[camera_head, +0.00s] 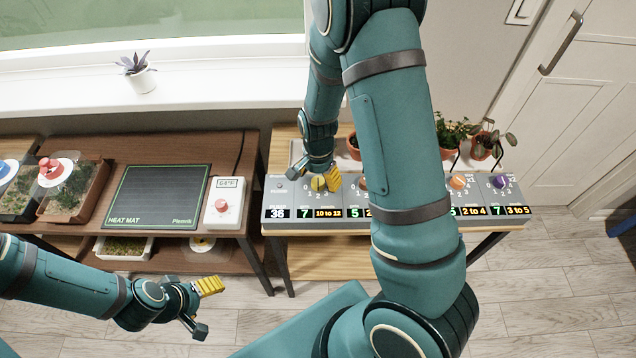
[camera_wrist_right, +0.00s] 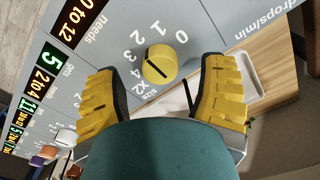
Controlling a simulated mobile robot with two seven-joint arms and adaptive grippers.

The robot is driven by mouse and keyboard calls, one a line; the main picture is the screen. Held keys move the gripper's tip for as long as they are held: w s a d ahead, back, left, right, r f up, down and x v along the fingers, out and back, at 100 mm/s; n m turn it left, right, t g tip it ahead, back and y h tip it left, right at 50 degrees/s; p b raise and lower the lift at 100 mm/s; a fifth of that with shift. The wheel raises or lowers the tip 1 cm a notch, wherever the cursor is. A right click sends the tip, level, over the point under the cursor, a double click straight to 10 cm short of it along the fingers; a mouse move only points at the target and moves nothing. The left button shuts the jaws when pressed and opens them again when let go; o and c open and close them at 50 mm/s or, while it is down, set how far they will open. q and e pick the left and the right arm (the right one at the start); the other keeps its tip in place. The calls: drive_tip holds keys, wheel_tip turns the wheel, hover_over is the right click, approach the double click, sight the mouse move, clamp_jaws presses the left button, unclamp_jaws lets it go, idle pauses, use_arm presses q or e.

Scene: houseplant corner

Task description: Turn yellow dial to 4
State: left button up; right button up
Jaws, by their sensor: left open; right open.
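The yellow dial (camera_head: 318,184) sits at the left part of the grey control panel (camera_head: 272,197), partly covered by my right gripper (camera_head: 328,178) in the head view. In the right wrist view, the yellow dial (camera_wrist_right: 158,64) shows a dark pointer line, with marks 0 to 4 around it. I cannot tell surely which mark the line meets. My right gripper (camera_wrist_right: 162,98) is open, its yellow fingers apart on either side below the dial, not closed on it. My left gripper (camera_head: 205,308) is open and empty, low at the left, away from the panel.
An orange dial (camera_head: 457,182) and a purple dial (camera_head: 499,182) sit further right on the panel. Potted plants (camera_head: 483,147) stand behind it. A heat mat (camera_head: 157,197) and a white thermostat box (camera_head: 224,205) lie on the left bench. My right arm hides the panel's middle.

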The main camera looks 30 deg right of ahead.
drive_tip(key=shift+f, duration=0.9)
clamp_jaws()
